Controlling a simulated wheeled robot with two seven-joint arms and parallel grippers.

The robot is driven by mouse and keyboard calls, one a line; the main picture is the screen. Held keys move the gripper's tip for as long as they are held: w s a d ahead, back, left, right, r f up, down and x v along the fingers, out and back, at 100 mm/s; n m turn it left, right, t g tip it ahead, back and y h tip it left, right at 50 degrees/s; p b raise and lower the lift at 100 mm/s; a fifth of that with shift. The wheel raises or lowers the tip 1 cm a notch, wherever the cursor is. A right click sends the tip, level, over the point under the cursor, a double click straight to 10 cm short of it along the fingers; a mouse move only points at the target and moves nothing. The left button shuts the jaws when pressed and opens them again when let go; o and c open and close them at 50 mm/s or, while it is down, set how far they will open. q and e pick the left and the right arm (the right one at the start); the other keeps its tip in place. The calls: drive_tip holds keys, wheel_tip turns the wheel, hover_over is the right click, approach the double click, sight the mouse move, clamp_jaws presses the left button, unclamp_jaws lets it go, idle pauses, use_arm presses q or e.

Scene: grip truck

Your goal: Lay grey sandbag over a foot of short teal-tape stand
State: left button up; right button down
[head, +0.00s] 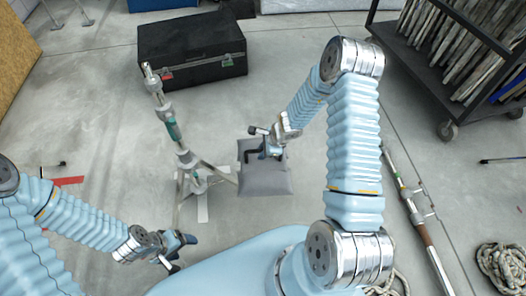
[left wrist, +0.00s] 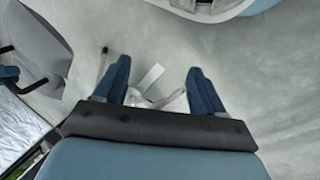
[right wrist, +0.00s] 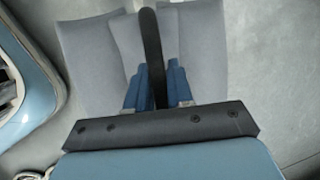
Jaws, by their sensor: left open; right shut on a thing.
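The grey sandbag (head: 265,180) is right of the stand in the head view. My right gripper (head: 268,150) is shut on its black strap handle (right wrist: 151,45); grey panels of the bag (right wrist: 195,50) spread on both sides. The short stand with teal tape (head: 172,126) stands upright, slightly leaning in the picture. One of its feet runs right to the bag's left edge; whether the bag is over its tip or resting on the floor, I cannot tell. My left gripper (head: 182,252) is open and empty, low in front of the stand. The bag also shows in the left wrist view (left wrist: 38,45).
A black case (head: 192,55) lies behind the stand. A dark wheeled cart (head: 450,95) with boards stands at the back right. A pole (head: 425,235) and coiled rope (head: 500,268) lie on the right.

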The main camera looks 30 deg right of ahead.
sight(277, 163)
wheel_tip(277, 163, down, 3)
drive_tip(key=shift+w+r+b, duration=0.1)
drive_tip(key=shift+r+b, duration=0.1)
drive_tip(key=shift+b, duration=0.9)
wheel_tip(277, 163, down, 7)
drive_tip(key=b, duration=0.6)
use_arm(q)
wheel_tip(277, 163, down, 10)
drive_tip(key=a+b, duration=0.1)
drive_tip(key=a, duration=0.1)
drive_tip(key=shift+w+r, duration=0.15)
drive_tip(key=shift+w, duration=0.25)
use_arm(e)
drive_tip(key=shift+f, duration=0.75)
use_arm(q)
drive_tip(key=shift+a, duration=0.1)
